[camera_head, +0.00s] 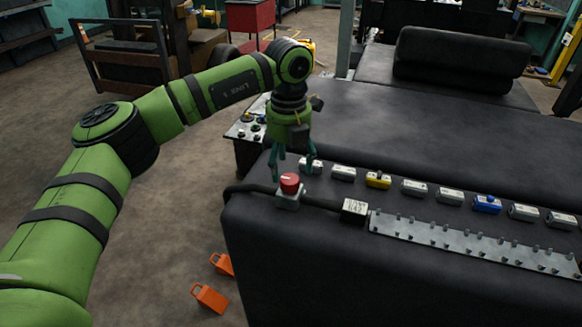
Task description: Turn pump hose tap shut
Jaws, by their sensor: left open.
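A red tap knob (289,181) sits on a small grey block (288,199) near the left end of the dark forklift body. A black hose (325,203) runs along the body's edge past this block. A small light box with lettering (355,210) stands on the hose's line to the right; I cannot read it surely. My left gripper (293,168) is open and empty, pointing down. Its fingertips are close above or just behind the red knob; I cannot tell whether they touch it. The knob's far side is partly hard to see. My right gripper is not in view.
A row of small grey, yellow (378,180) and blue (487,204) boxes lies right of the gripper. A studded metal strip (470,242) lies in front of them. Orange tags (209,298) lie on the floor. A black seat (460,62) stands behind.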

